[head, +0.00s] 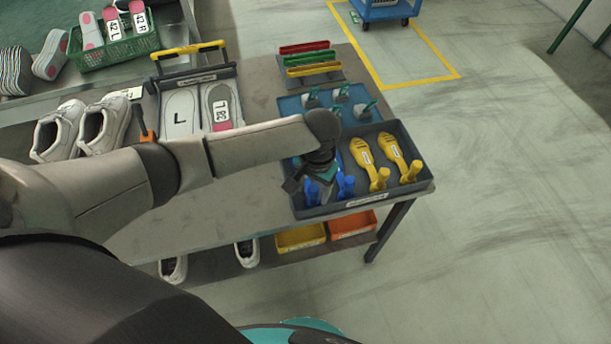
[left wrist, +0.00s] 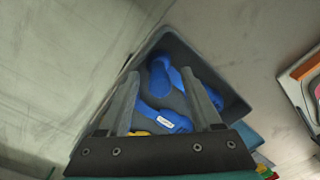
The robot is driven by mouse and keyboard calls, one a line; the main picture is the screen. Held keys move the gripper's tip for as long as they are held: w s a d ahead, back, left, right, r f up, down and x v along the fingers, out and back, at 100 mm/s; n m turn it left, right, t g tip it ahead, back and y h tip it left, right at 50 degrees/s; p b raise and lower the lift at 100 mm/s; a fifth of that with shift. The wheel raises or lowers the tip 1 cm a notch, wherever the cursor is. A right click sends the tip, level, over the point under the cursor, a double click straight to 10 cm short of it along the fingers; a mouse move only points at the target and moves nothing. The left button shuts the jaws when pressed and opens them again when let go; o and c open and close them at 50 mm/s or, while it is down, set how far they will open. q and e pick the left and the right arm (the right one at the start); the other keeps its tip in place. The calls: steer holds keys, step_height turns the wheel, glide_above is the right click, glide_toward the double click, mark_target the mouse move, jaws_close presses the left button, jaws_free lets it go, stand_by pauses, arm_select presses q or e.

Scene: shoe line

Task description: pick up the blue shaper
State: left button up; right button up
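The left wrist view shows the blue shapers (left wrist: 158,79) lying in the tray. A second blue piece with a white label (left wrist: 166,121) shows lower between the fingers. My left gripper (left wrist: 162,77) has its two fingers wide apart, with blue parts seen between and beyond them. Whether a finger touches a shaper cannot be told. My right gripper is not in view.
Behind are a blue tray with grey-green pieces (head: 362,113) and a rack of red, green and yellow bars (head: 310,60).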

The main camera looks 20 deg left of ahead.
arm_select(q)
jaws_close()
stand_by(0.3)
stand_by(0.9)
